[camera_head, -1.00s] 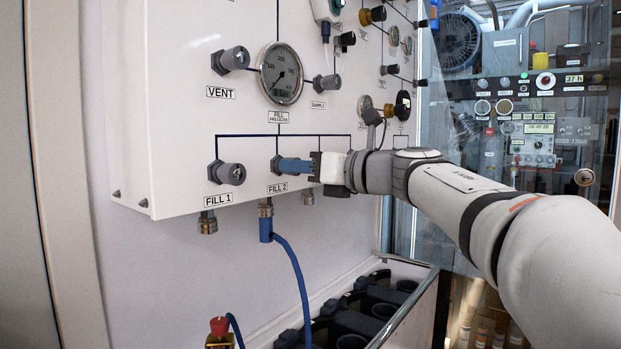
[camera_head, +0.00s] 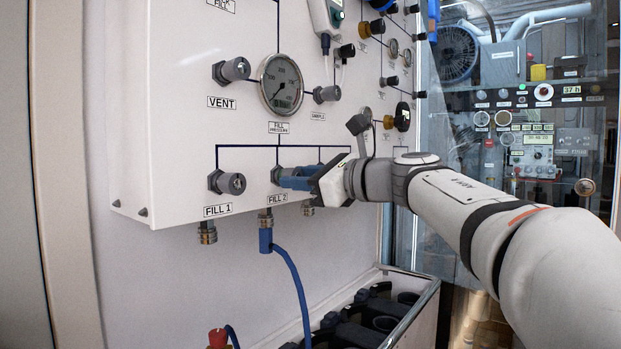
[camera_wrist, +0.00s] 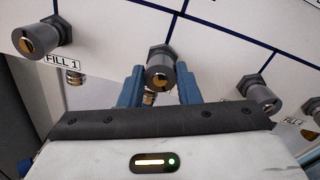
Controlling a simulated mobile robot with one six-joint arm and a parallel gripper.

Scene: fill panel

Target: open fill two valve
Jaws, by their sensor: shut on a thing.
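The FILL 2 valve (camera_head: 276,174) is a grey knob on the white panel, above the FILL 2 label (camera_head: 278,198). My gripper (camera_head: 295,177) reaches it from the right and is shut on its knob. The wrist view shows the FILL 2 knob (camera_wrist: 160,74) between the two blue fingers of my gripper (camera_wrist: 160,85), with one finger on each side. The panel looks tilted in that view. In the head view the fingers and gripper body hide much of the knob.
The FILL 1 valve (camera_head: 228,182) is left of FILL 2. The pressure gauge (camera_head: 282,83) and VENT valve (camera_head: 233,70) are above. A blue hose (camera_head: 292,270) hangs from the fitting below FILL 2. A crate of dark cylinders (camera_head: 400,325) stands below the panel.

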